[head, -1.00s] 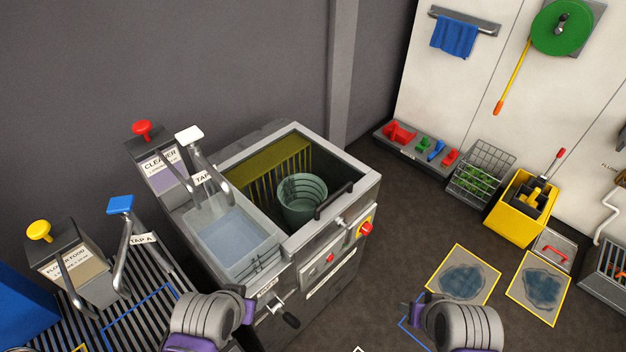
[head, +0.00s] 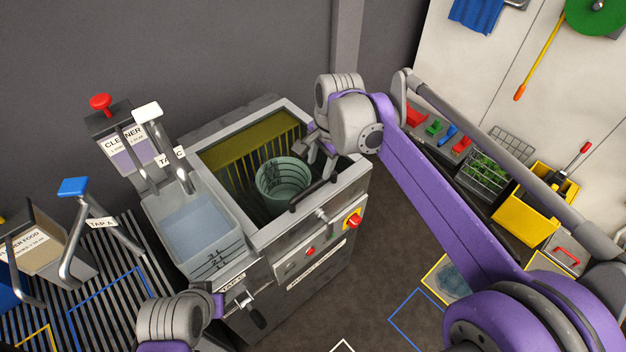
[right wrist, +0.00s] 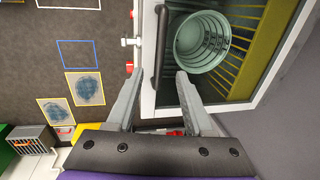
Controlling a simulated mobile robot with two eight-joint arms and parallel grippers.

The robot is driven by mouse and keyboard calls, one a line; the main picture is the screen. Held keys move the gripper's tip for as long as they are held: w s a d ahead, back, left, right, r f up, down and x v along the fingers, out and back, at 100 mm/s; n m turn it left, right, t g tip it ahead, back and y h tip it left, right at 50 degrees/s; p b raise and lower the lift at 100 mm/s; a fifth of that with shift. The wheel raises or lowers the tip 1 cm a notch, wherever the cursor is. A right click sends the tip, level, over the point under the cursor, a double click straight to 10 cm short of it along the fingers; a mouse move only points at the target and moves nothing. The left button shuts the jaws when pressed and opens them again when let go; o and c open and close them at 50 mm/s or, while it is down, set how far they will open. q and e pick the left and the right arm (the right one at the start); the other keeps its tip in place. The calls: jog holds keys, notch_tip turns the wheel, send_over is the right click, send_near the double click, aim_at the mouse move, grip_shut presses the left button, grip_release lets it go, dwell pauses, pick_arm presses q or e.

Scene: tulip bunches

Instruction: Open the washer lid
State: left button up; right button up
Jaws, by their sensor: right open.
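The washer (head: 355,190) is a grey cabinet. Its top shows a dark interior with a yellow slatted panel and a green ribbed bucket (head: 270,188). A see-through lid appears to lie flat over it, though its pane is hard to make out. The black bar handle (head: 312,196) runs along the lid's front edge; it also shows in the right wrist view (right wrist: 160,50). My right gripper (head: 321,160) is open and empty above the lid near the handle's right end. In the right wrist view, its fingers (right wrist: 160,78) lie either side of the handle's end; contact is unclear.
A water basin (head: 195,225) and a cleaner dispenser (head: 125,145) adjoin the washer's left side. A red knob on a yellow plate (head: 352,220) sits on its front. A yellow bucket (head: 520,220) and a wire basket (head: 490,165) stand right. Floor before the washer is clear.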

aim_at(314, 185)
jog(key=f, duration=0.3)
jog(key=w+f, duration=0.1)
jog(key=f, duration=0.2)
jog(key=a+f, duration=0.1)
jog(key=f, duration=0.1)
jog(key=shift+w+f+b, duration=0.2)
jog(key=shift+f+b, duration=0.1)
jog(key=shift+f, duration=0.1)
grip_shut()
dwell(0.9)
